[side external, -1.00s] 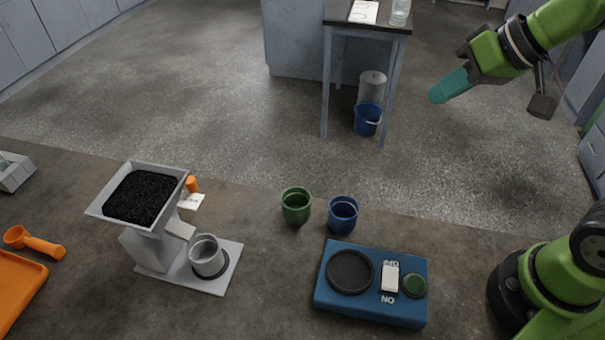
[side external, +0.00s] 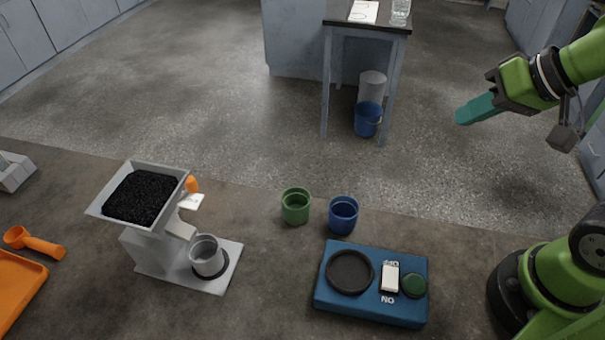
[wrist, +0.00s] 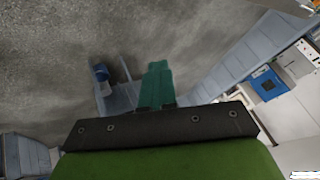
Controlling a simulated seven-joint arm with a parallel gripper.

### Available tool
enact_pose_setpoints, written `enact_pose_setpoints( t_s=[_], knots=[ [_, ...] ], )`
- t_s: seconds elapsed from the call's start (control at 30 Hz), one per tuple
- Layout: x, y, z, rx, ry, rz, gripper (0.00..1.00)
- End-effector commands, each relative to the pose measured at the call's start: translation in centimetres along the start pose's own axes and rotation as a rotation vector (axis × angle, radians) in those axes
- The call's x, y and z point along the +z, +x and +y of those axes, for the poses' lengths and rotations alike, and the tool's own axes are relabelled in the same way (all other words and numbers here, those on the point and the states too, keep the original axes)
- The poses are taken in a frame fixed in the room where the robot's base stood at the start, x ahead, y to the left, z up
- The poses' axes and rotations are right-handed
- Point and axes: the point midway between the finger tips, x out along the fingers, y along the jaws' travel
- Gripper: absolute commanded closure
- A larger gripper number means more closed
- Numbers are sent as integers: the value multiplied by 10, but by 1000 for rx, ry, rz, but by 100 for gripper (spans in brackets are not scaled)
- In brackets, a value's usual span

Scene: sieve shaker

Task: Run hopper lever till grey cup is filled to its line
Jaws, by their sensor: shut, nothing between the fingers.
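The grey cup (side external: 206,258) stands upright at the hopper's base, below its chute, on a dark round pad (side external: 231,264). Its inside looks grey; I cannot make out a fill line. The grey hopper (side external: 150,246) is heaped with black granules (side external: 141,197). An orange lever knob (side external: 193,184) sticks up at the hopper's right rear, beside a small white plate (side external: 193,202). My gripper (side external: 464,116), with teal fingers, is shut and empty, high at the upper right, far from the lever and cup. The fingers (wrist: 156,85) also show together in the wrist view.
A green cup (side external: 296,207) and a blue cup (side external: 343,215) stand mid-bench. A blue device (side external: 370,312) with a dark round plate and green button sits in front of them. An orange scoop (side external: 35,242) and orange tray (side external: 18,290) lie at left. Bench between hopper and cups is clear.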

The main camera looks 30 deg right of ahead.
Motion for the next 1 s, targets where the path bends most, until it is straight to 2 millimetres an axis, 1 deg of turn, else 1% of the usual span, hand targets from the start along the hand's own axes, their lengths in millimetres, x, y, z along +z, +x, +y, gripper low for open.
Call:
enact_pose_setpoints(
  t_s=[0.23,0.67,1.0],
  knots=[
    [-6,10,-11,0,-1,-2,100],
    [-8,12,-14,0,0,-1,100],
    [-17,24,-28,1,0,-1,100]
  ],
)
